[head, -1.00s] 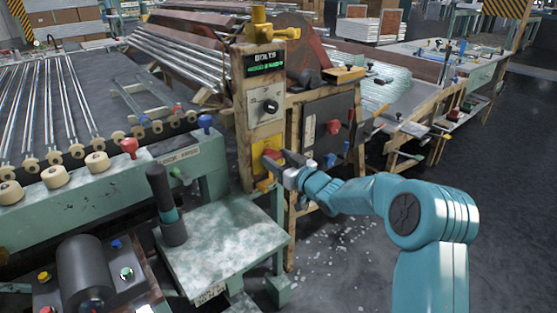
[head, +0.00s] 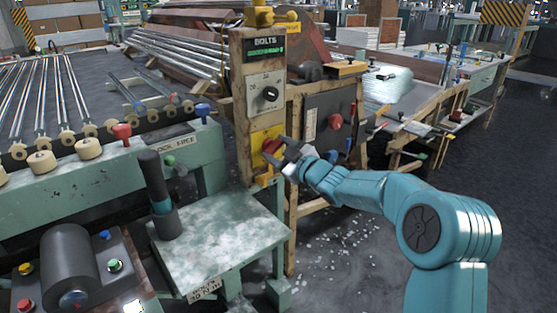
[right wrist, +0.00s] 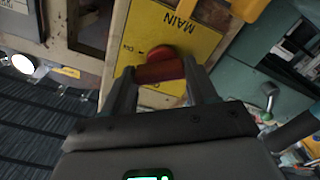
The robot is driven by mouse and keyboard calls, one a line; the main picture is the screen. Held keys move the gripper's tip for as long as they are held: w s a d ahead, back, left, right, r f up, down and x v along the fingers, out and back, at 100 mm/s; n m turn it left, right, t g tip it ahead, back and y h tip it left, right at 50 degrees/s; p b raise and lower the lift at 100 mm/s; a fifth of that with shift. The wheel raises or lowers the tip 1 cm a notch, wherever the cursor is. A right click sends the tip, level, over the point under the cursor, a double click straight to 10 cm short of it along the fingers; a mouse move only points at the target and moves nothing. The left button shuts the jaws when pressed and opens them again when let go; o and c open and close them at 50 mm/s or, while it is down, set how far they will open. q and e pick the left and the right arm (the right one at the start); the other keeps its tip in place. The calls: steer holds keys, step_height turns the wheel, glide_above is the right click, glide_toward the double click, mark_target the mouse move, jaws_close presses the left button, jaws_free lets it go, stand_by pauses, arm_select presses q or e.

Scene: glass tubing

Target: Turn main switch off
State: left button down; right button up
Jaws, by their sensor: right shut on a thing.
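The main switch is a red handle (head: 271,146) on a yellow plate (head: 259,135), low on the worn control post. My right gripper (head: 280,150) reaches it from the right, at the plate. In the right wrist view the red handle (right wrist: 160,70) sits between the two fingertips of my right gripper (right wrist: 160,78), which is shut on it. The yellow plate (right wrist: 187,38) behind it reads MAIN, turned nearly upside down. The small position marks are too small to read surely. My left gripper is not in view.
Above the switch are a black rotary knob (head: 270,94) and a lit BOLTS display (head: 265,52). A dark panel with a red knob (head: 335,121) stands to the right. A green bench (head: 225,225) with a dark upright handle (head: 160,180) stands below left. Open floor lies at right.

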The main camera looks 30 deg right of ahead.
steer(key=n+b, duration=0.2)
steer(key=n, duration=0.1)
steer(key=n+b, duration=0.2)
steer(key=n, duration=0.1)
steer(key=shift+a+f+n+b, duration=0.1)
steer(key=shift+f+n+b, duration=0.1)
steer(key=shift+n+b, duration=0.1)
steer(key=n+b, duration=0.2)
steer(key=n, duration=0.1)
steer(key=shift+r+n, duration=0.1)
steer(key=shift+n, duration=0.2)
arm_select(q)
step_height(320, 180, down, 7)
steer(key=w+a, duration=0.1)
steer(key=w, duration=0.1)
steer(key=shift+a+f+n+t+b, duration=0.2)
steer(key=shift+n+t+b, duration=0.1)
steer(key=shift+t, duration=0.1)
arm_select(e)
steer(key=shift+n, duration=0.6)
steer(key=shift+r, duration=0.1)
steer(key=o, duration=1.1)
steer(key=shift+c, duration=0.2)
steer(key=shift+s, duration=0.1)
